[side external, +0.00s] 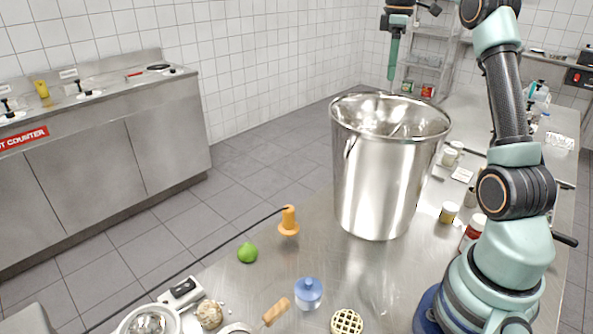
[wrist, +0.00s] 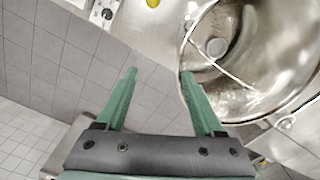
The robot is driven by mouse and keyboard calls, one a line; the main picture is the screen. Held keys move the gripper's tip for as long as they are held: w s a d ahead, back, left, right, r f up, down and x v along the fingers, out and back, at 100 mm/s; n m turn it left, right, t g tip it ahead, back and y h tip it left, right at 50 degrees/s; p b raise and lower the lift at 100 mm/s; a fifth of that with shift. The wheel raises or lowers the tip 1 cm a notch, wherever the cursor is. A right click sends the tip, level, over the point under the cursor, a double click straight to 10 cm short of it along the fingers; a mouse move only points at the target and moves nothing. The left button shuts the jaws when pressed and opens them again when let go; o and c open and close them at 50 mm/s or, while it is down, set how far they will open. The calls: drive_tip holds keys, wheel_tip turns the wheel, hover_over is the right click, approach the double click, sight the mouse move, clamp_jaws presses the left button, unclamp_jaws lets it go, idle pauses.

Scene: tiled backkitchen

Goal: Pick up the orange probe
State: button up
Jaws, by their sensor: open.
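The orange probe (side external: 288,221) stands on the steel table near its left edge in the side view, left of the big pot, with a black cable running from it down to the left. My gripper (side external: 393,62) is high up in the side view, above and behind the pot, well away from the probe. In the wrist view my gripper (wrist: 158,72) has its two green fingers spread apart with nothing between them. I cannot make out the probe for certain in the wrist view.
A tall steel pot (side external: 385,190) stands right of the probe; its rim (wrist: 184,50) is close to the right finger in the wrist view.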

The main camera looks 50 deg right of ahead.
drive_tip(key=shift+r, duration=2.4)
drive_tip(key=n, duration=2)
hover_over(288, 207)
wheel_tip(288, 207, down, 26)
drive_tip(key=shift+f, duration=3.2)
drive_tip(key=shift+c, duration=0.2)
clamp_jaws()
drive_tip(key=shift+r, duration=0.1)
